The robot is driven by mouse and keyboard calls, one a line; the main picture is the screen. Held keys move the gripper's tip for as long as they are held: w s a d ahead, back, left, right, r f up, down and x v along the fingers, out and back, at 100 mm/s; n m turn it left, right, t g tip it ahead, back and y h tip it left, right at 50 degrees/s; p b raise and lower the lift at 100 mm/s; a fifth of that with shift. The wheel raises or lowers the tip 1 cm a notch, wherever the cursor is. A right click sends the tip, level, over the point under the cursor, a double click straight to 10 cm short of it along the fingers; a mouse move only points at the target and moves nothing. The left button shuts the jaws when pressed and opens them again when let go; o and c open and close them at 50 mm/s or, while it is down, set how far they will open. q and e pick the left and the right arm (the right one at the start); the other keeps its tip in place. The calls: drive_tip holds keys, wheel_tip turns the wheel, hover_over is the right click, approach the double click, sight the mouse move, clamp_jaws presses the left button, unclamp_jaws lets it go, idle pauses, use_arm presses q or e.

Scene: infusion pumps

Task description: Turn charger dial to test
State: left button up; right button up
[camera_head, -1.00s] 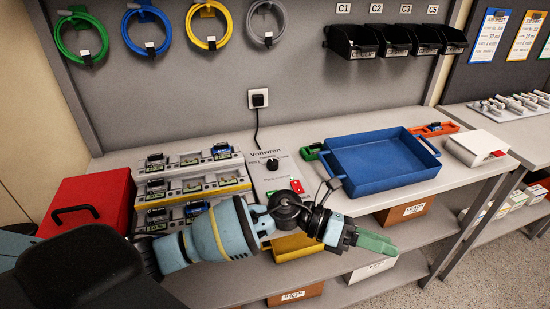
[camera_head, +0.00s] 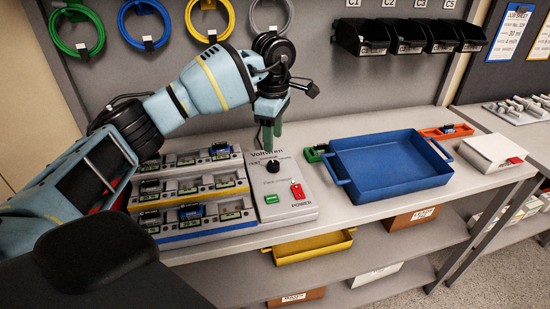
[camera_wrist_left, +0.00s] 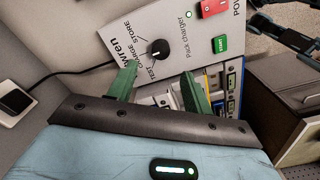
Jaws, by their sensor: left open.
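The charger (camera_head: 255,185) is a pale panel with a black round dial (camera_head: 273,165) near its top. The dial also shows in the wrist view (camera_wrist_left: 157,50), with the words STORE, CHARGE and TEST printed beside it. I cannot surely tell which word its pointer faces. My left gripper (camera_head: 272,150) points down just above the dial, with its green fingers apart. In the wrist view the open fingers (camera_wrist_left: 157,74) lie either side of the dial's line, with nothing between them; the dial appears beyond the tips.
Racks of packs (camera_head: 190,222) stand left of the dial. A blue tray (camera_head: 385,185) stands to the right. The wall with hanging cable coils (camera_head: 208,38) rises behind.

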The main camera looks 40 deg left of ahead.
sight(274, 163)
use_arm(q)
drive_tip(key=shift+s+f, duration=0.1)
drive_tip(key=shift+f, duration=0.3)
wheel_tip(274, 163, down, 6)
drive_tip(key=shift+d+r, duration=0.1)
drive_tip(key=shift+f, duration=0.6)
use_arm(e)
drive_tip(key=shift+s+r, duration=0.1)
use_arm(q)
drive_tip(key=c, duration=1)
drive_tip(key=shift+o, duration=0.2)
use_arm(e)
drive_tip(key=shift+r, duration=0.1)
